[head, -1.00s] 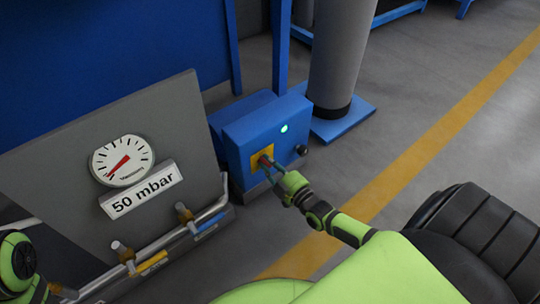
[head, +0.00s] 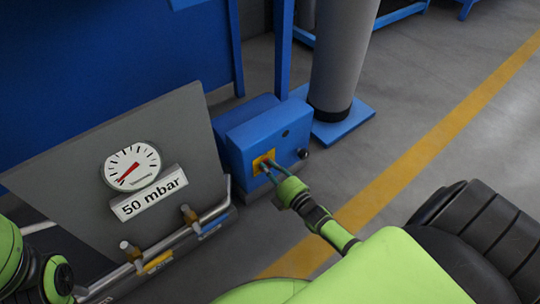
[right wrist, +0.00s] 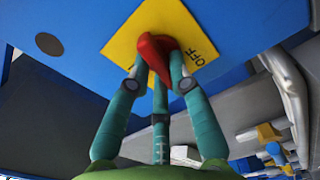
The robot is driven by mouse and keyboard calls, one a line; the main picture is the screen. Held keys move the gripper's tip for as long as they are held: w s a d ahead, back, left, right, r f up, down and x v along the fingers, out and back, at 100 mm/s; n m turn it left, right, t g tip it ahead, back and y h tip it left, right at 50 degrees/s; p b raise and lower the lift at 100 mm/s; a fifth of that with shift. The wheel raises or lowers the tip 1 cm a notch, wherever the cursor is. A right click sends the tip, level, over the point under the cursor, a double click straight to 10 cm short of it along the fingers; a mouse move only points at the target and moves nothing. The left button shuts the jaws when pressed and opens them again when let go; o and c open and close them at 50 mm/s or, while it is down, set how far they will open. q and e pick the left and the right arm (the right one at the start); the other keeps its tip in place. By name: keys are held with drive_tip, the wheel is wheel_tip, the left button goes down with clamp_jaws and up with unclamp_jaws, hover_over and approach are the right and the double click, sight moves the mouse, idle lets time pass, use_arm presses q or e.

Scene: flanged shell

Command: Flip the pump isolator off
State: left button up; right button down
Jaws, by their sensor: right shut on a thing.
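The pump isolator is a red handle (right wrist: 155,52) on a yellow plate (right wrist: 122,43) marked OFF, seen close in the right wrist view. In the head view the yellow plate (head: 258,162) is on the front of a blue box (head: 243,150). My right gripper (head: 266,167) is at the plate, its fingers shut on the red handle, one on either side. The handle is tilted in the wrist view, its lower part between the fingertips. The round lamp (head: 285,133) on the box is dark. My left gripper is out of view.
A grey panel (head: 75,190) with a gauge (head: 131,167) and a "50 mbar" sign (head: 149,193) stands left of the box. Pipes with valves (head: 190,215) run along its foot. A grey column (head: 342,60) stands behind right. Open floor lies to the right.

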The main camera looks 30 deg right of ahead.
drive_tip(key=shift+a+f+n, duration=0.1)
drive_tip(key=shift+n, duration=0.9)
drive_tip(key=c, duration=1.1)
unclamp_jaws()
drive_tip(key=shift+s+d, duration=0.2)
drive_tip(key=shift+s, duration=1.65)
drive_tip(key=shift+s+d, duration=0.15)
drive_tip(key=shift+s, duration=1.7)
